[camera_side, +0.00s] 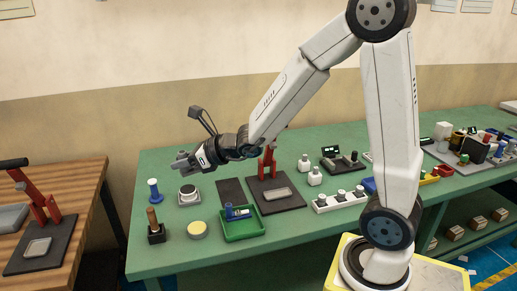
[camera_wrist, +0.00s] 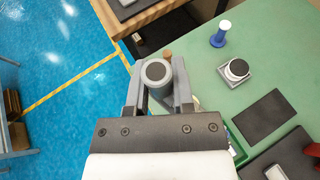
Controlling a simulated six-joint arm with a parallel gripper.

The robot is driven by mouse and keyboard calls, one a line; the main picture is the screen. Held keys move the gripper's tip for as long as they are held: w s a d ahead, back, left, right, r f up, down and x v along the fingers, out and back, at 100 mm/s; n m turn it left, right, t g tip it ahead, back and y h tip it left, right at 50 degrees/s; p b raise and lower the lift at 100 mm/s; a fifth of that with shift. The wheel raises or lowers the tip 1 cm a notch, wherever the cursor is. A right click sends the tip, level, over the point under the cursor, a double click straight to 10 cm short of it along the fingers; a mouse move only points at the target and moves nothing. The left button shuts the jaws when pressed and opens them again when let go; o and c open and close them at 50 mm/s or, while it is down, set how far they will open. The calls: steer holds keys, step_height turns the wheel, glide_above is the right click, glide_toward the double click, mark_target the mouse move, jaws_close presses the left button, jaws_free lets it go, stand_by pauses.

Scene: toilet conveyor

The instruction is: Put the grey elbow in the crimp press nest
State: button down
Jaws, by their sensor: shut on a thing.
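My gripper (camera_side: 184,161) is raised above the left part of the green table and points left. In the wrist view my gripper (camera_wrist: 159,80) is shut on the grey elbow (camera_wrist: 157,73), whose round dark-faced end faces the camera. The rest of the elbow is hidden between the fingers. A press with a red lever (camera_side: 267,160) stands on the green table on a black base, with a pale grey nest (camera_side: 280,192) that looks empty. A similar red-levered press (camera_side: 42,208) with a grey nest (camera_side: 38,247) stands on the wooden bench.
Near the gripper are a blue spool-like piece (camera_side: 153,189), a dark-topped round part on a grey block (camera_side: 188,194), a dark mat (camera_side: 231,192), a green tray (camera_side: 245,235) with a blue part, and a yellowish disc (camera_side: 197,230). A gap separates the wooden bench (camera_side: 90,185) from the table.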

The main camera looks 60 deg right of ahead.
steer(key=s+d+f+m+h, duration=0.1)
steer(key=d+f+h, duration=0.1)
steer(key=d+f, duration=0.4)
steer(key=s+d+f+m+h, duration=0.1)
steer(key=d+f, duration=0.4)
steer(key=d, duration=1)
steer(key=shift+s+d+f+m+t+h, duration=0.4)
steer(key=shift+m+h, duration=0.1)
steer(key=shift+m, duration=0.2)
steer(key=shift+w, duration=0.15)
steer(key=w+d+f, duration=0.1)
steer(key=w+f, duration=0.1)
steer(key=w, duration=0.1)
steer(key=w+d+f, duration=0.2)
steer(key=w+f, duration=0.1)
steer(key=w, duration=0.1)
steer(key=w+d+f, duration=0.1)
steer(key=w+f, duration=0.2)
steer(key=w, duration=0.1)
steer(key=shift+w+d, duration=0.1)
steer(key=shift+d, duration=0.1)
steer(key=shift+w+d+f, duration=0.15)
steer(key=shift+w+f, duration=0.15)
